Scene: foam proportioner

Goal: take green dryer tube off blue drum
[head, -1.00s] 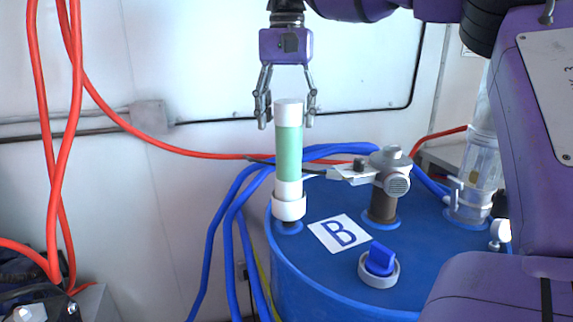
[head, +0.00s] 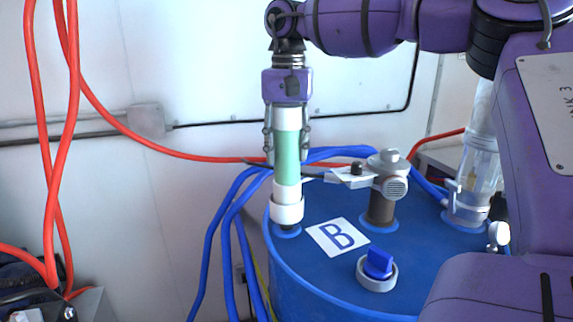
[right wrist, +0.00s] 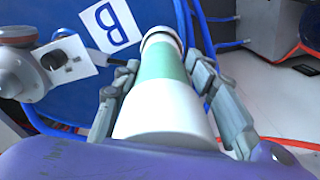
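The green dryer tube (head: 287,158), with white end sections, stands upright in a white collar (head: 286,212) on top of the blue drum (head: 300,262), near its left edge. My right gripper (head: 286,150) points down over the tube from above, its fingers on both sides of the green section. The fingers lie close against it and look shut on it. In the right wrist view the tube (right wrist: 162,65) runs between both fingers (right wrist: 165,68), with its far end at the drum. My left gripper is not in view.
A grey valve fitting on a brown post (head: 384,190), a blue cap (head: 378,263) and a "B" label (head: 337,235) are on the drum lid. A clear cylinder (head: 478,175) stands at right. Blue hoses (head: 232,215) pass behind left. Red hoses (head: 45,140) hang further left.

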